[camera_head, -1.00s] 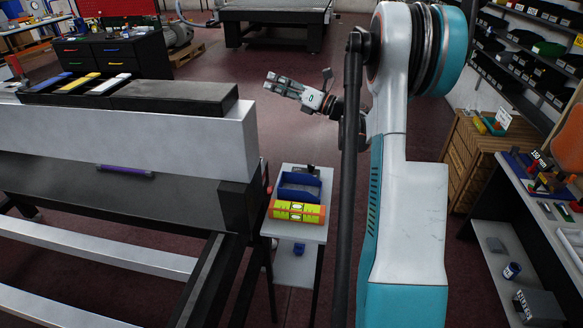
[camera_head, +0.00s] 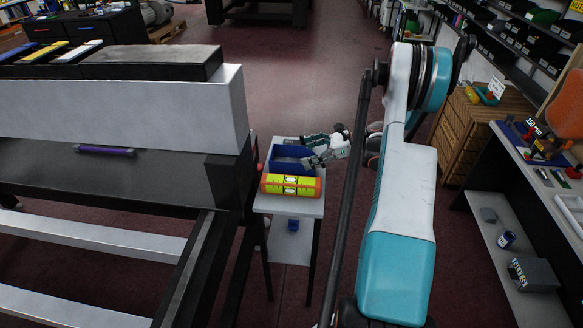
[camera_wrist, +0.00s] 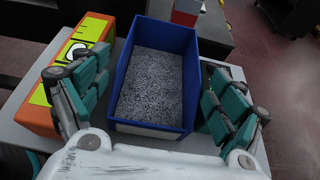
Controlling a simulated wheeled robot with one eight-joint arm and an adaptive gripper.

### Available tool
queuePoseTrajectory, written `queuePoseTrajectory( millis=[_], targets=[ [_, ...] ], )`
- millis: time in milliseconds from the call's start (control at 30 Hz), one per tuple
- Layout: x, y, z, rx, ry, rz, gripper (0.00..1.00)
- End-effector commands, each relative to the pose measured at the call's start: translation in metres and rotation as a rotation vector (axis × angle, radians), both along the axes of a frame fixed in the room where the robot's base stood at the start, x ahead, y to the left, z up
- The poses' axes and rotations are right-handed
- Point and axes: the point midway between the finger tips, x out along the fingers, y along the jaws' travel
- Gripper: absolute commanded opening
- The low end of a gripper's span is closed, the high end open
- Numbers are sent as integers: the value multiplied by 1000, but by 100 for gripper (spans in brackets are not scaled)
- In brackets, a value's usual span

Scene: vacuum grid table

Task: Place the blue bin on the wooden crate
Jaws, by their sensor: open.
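The blue bin (camera_head: 290,158) stands upright on a small white side table (camera_head: 288,205), just behind a yellow and orange box. In the wrist view the bin (camera_wrist: 192,85) holds grey speckled contents. My gripper (camera_head: 316,150) is at the bin, its two teal-padded fingers (camera_wrist: 152,108) spread wide on either side. Gaps show between the fingers and the bin's walls, so it is not gripped. The wooden crate (camera_head: 478,130) stands at the right, beyond my arm, with a few small things on its top.
The yellow and orange box (camera_head: 291,186) lies close beside the bin and by one finger. A large grey and black bench (camera_head: 120,110) is left of the side table. A workbench with tools (camera_head: 535,185) stands at the right. Red floor lies open behind.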

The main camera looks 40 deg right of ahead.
Motion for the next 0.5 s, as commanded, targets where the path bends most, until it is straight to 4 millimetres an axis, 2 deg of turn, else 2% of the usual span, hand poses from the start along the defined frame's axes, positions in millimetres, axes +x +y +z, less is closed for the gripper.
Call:
queuePoseTrajectory(
  millis=[267, 500],
  targets=[
    [13, 10, -7, 1, -1, 0, 88],
    [36, 29, -19, 1, 0, 2, 88]
  ],
)
